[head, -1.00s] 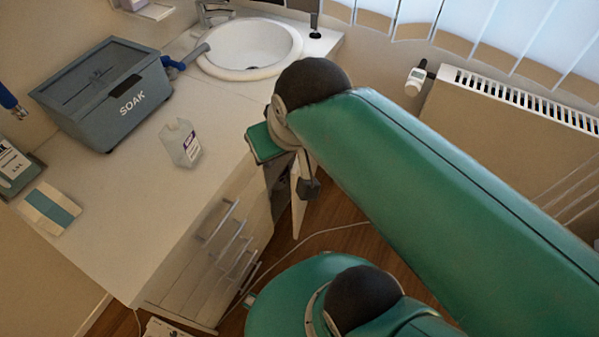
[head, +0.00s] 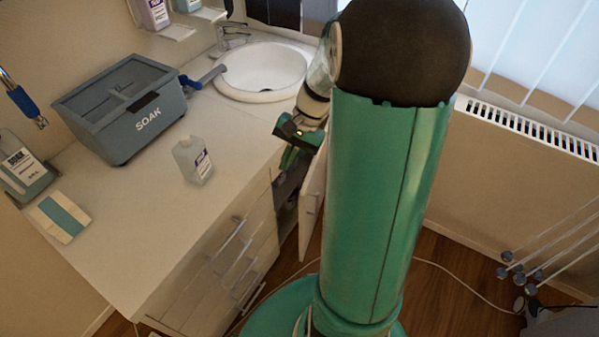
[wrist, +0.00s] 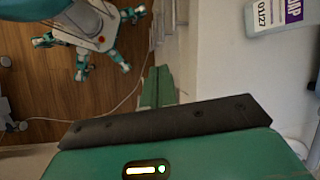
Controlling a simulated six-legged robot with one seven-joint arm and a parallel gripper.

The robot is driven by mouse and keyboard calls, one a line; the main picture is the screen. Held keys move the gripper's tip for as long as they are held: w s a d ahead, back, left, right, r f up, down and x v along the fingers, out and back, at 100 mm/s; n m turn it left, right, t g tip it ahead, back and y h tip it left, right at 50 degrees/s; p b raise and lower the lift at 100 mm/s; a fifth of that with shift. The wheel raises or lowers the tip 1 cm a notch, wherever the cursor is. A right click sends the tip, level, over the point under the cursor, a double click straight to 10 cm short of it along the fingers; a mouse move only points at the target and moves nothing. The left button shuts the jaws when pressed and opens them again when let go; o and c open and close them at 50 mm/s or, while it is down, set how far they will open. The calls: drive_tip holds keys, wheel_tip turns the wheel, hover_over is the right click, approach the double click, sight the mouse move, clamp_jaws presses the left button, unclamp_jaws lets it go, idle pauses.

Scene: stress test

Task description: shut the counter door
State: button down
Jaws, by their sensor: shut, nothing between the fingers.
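The counter door (head: 313,205) is a pale panel that stands open below the sink end of the counter, with a small handle on its face. The dark cabinet opening (head: 287,195) shows to its left. My gripper (head: 288,159) is shut and empty, pointing down at the counter's front edge, above the opening and left of the door. I cannot tell whether it touches the door. In the wrist view its green fingers (wrist: 157,82) lie together beside the counter edge. My upright arm hides what is right of the door, and I cannot make out the door in the wrist view.
Drawers with bar handles (head: 232,262) lie left of the opening. On the counter (head: 130,225) stand a white bottle (head: 193,160), a grey SOAK box (head: 125,115) and the sink (head: 262,70). A cable (head: 460,288) crosses the floor. A radiator (head: 530,130) is at right.

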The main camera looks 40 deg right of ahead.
drive_tip(key=s+d+f+m+t+y, duration=0.3)
drive_tip(key=d+f+m+t+y, duration=0.25)
drive_tip(key=d+f+m, duration=0.6)
drive_tip(key=m+t+h, duration=0.1)
drive_tip(key=m+t, duration=0.6)
drive_tip(key=t, duration=0.2)
approach(306, 191)
drive_tip(key=x, duration=0.3)
drive_tip(key=f+x, duration=0.1)
drive_tip(key=x, duration=0.2)
drive_tip(key=shift+w+f, duration=0.15)
drive_tip(key=shift+w, duration=0.35)
